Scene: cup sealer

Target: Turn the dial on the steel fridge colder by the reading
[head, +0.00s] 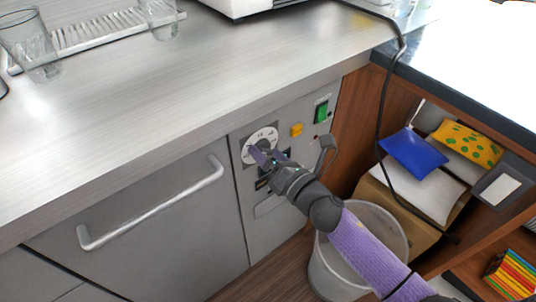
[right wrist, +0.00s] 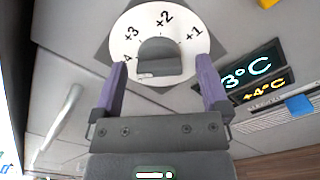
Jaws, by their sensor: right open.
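The dial (head: 262,138) is a white disc on the steel fridge's front panel (head: 287,209), with a dark grey knob in its middle. In the right wrist view the dial (right wrist: 128,32) shows the marks +1, +2, +3 and part of a 4, with the knob (right wrist: 158,58) below +2. A display (right wrist: 250,70) beside it reads "3°C", its left end possibly hidden, and a smaller line reads "+4°C". My right gripper (head: 259,150) is at the dial. In the right wrist view its purple fingers (right wrist: 160,85) are apart, one on each side of the knob. My left gripper is out of view.
A yellow button (head: 296,130) and a green switch (head: 321,111) sit right of the dial. A drawer handle (head: 150,207) juts out on the left. A bin (head: 319,270) stands under my right arm. A black cable (head: 381,100) hangs by the wooden shelf.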

